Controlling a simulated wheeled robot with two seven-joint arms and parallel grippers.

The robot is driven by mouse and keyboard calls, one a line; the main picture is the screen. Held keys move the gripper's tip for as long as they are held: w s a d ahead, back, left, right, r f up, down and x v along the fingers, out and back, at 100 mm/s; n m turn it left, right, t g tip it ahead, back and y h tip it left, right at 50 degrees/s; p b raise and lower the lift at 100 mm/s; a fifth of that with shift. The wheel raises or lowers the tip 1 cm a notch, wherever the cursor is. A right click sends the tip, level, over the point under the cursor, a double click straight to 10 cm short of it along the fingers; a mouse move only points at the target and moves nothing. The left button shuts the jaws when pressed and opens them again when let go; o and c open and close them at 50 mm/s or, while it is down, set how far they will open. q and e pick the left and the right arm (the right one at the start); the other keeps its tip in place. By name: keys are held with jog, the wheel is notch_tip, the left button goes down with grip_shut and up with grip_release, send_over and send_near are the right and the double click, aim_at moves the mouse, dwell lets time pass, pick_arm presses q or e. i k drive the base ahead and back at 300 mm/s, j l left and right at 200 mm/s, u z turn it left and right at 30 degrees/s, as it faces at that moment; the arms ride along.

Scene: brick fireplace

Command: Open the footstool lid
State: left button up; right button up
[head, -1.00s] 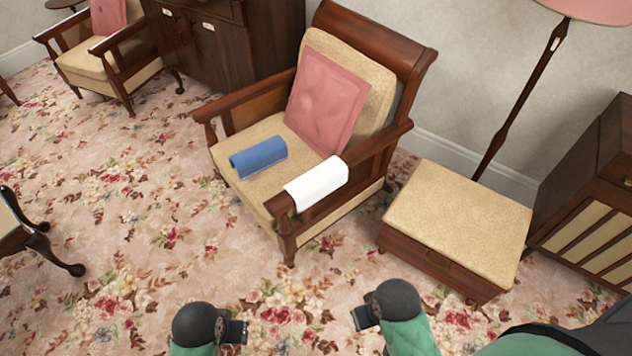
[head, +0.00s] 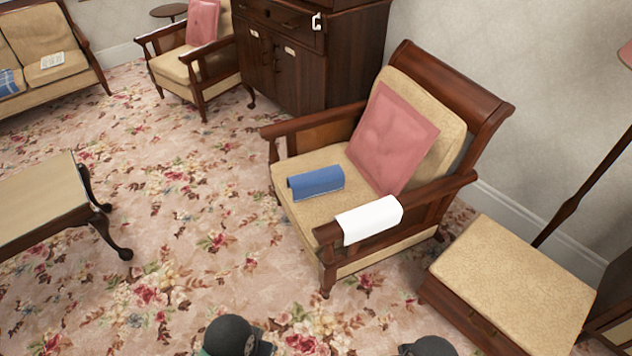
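The footstool (head: 512,283) stands at the lower right of the head view, right of the armchair. It has a tan padded lid and a dark wooden body, and the lid lies flat and closed. Its front right part is cut off by the bottom edge. My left arm (head: 236,337) and my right arm (head: 428,346) show only as dark rounded parts at the bottom edge. The fingers of both grippers are out of view. The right arm is left of the footstool and apart from it in the picture.
An armchair (head: 335,252) with a pink cushion (head: 391,140), a blue cloth (head: 315,182) and a white cloth (head: 369,220) stands beside the footstool. A lamp pole (head: 583,188) is behind. A low table (head: 42,205) is at left. Carpet (head: 180,265) between is clear.

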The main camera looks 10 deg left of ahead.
aim_at(535, 304)
jog(key=l+z, duration=0.15)
jog(key=z, duration=1.3)
jog(key=k+l, duration=0.05)
